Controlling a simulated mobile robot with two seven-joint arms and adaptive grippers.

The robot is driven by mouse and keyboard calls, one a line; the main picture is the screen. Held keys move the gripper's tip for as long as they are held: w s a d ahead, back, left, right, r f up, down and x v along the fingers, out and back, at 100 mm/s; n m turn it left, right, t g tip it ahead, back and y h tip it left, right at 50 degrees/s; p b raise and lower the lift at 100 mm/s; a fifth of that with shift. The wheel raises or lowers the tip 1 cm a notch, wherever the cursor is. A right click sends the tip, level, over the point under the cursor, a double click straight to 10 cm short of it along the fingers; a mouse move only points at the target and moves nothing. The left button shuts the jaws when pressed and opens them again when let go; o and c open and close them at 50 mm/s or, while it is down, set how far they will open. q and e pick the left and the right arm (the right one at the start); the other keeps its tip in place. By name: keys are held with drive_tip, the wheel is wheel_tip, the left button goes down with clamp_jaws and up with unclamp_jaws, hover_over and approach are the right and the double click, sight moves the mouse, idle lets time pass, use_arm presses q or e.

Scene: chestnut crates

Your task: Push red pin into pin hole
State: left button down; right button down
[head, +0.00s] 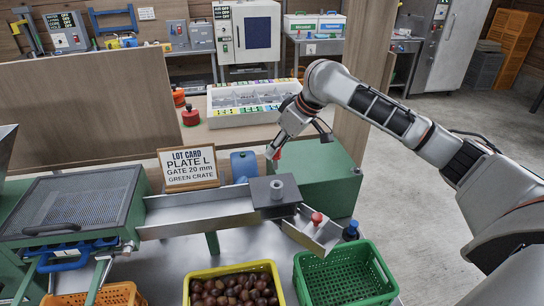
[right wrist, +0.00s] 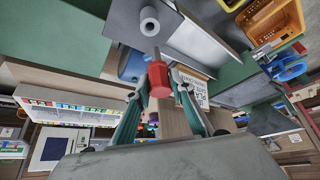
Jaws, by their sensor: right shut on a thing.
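The red pin (head: 277,153) is held in my right gripper (head: 274,150), above the dark gate block (head: 266,196). In the right wrist view the red grip of the pin (right wrist: 158,80) sits between the fingers of my right gripper (right wrist: 160,84), and its thin metal shaft points toward the grey round collar (right wrist: 149,20). The pin hole is in this collar, which stands upright on the block in the head view (head: 277,188). The shaft tip is apart from the collar. My left gripper is in neither view.
A metal chute (head: 199,212) leads to the block; a short branch chute (head: 309,232) with a red-topped part (head: 317,219) slopes toward a green crate (head: 345,278). A yellow crate (head: 190,272) holds chestnuts. A lot card (head: 188,167) and green box (head: 318,170) stand close by.

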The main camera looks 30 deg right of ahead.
sight(280, 157)
drive_tip(key=shift+w+d+r, duration=0.1)
drive_tip(key=shift+d+r, duration=0.15)
drive_tip(key=shift+d, duration=0.05)
drive_tip(key=shift+f, duration=2.85)
drive_tip(key=shift+f, duration=2.8)
drive_tip(key=c, duration=1.7)
unclamp_jaws()
drive_tip(key=v, duration=1.2)
